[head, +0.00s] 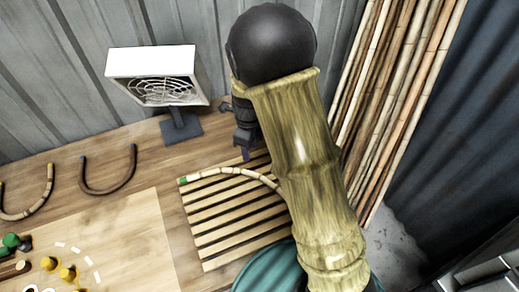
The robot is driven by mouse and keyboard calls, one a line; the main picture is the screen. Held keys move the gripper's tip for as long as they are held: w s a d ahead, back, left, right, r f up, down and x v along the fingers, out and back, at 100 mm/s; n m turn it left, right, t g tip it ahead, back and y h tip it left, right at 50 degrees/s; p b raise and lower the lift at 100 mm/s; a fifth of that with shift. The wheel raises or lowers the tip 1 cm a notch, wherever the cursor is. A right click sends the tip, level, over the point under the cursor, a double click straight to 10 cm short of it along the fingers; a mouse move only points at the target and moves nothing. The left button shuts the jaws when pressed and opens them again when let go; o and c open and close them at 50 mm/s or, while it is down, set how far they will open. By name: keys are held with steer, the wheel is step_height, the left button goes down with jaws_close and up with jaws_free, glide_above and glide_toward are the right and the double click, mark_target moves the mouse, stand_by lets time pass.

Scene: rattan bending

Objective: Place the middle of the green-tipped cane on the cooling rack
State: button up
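The green-tipped cane (228,171) is pale and jointed, with a green end at its left. It arcs to the right over the slatted wooden cooling rack (209,238), and its right part is hidden behind my arm. Its visible part appears to lie on or just above the slats; I cannot tell which. My gripper (246,156) is dark and points down at the rack's back edge, just behind the cane in the picture. It is partly hidden by my arm, and I cannot see whether its fingers are apart or touch the cane.
A white box with a wire grille (165,91) stands on the bench behind the rack. Two bent canes, one dark (108,191) and one pale (27,212), lie at left. A pegged board (130,235) is front left. Tall canes (395,90) lean at right.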

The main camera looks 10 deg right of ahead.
steer(key=s+d+r+n+t, duration=0.1)
steer(key=s+d+r+n, duration=0.2)
steer(key=n, duration=0.8)
steer(key=s+d+r+n+t, duration=0.1)
steer(key=s+d+r+n, duration=0.3)
steer(key=s+d+n, duration=0.3)
steer(key=s+n, duration=0.4)
steer(key=n, duration=0.1)
steer(key=shift+d+n+t, duration=0.25)
steer(key=shift+n+t, duration=0.05)
